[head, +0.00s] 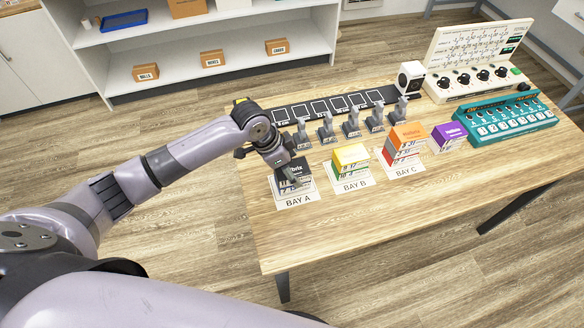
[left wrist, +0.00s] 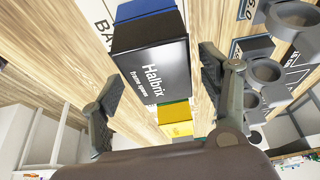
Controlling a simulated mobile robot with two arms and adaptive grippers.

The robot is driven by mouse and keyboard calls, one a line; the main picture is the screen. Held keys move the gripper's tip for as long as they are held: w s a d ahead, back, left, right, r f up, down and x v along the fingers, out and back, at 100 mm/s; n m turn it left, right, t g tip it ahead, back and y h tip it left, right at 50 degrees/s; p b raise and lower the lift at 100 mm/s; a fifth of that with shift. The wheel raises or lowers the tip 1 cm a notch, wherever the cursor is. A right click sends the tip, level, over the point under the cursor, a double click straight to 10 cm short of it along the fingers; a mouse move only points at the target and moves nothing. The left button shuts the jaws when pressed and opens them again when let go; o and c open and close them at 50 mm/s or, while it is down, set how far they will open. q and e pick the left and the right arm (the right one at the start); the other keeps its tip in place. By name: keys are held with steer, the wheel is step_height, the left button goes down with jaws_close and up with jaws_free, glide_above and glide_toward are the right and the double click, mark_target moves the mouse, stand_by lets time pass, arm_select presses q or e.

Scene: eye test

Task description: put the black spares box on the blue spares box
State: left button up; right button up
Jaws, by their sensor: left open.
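The black spares box (head: 298,171) is on top of the Bay A stack at the near left of the table. In the left wrist view, its lettered black face (left wrist: 155,72) fills the middle. My left gripper (head: 284,172) is open, pointing down at this box; in the left wrist view its fingers stand on either side of the box, apart from it. A blue surface (left wrist: 143,9) shows just past the black box in the left wrist view; I cannot tell for sure that it is the blue spares box. My right gripper is out of view.
A yellow box (head: 350,156) tops the Bay B stack, and an orange box (head: 408,134) tops Bay C. A purple box (head: 447,136) stands right of Bay C. Grey holders (head: 326,131) line up behind the bays. A teal panel (head: 505,118) stands at right. The front table strip is clear.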

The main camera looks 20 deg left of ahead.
arm_select(q)
steer(key=v, duration=1.1)
steer(key=shift+r+b, duration=0.2)
steer(key=shift+b, duration=0.1)
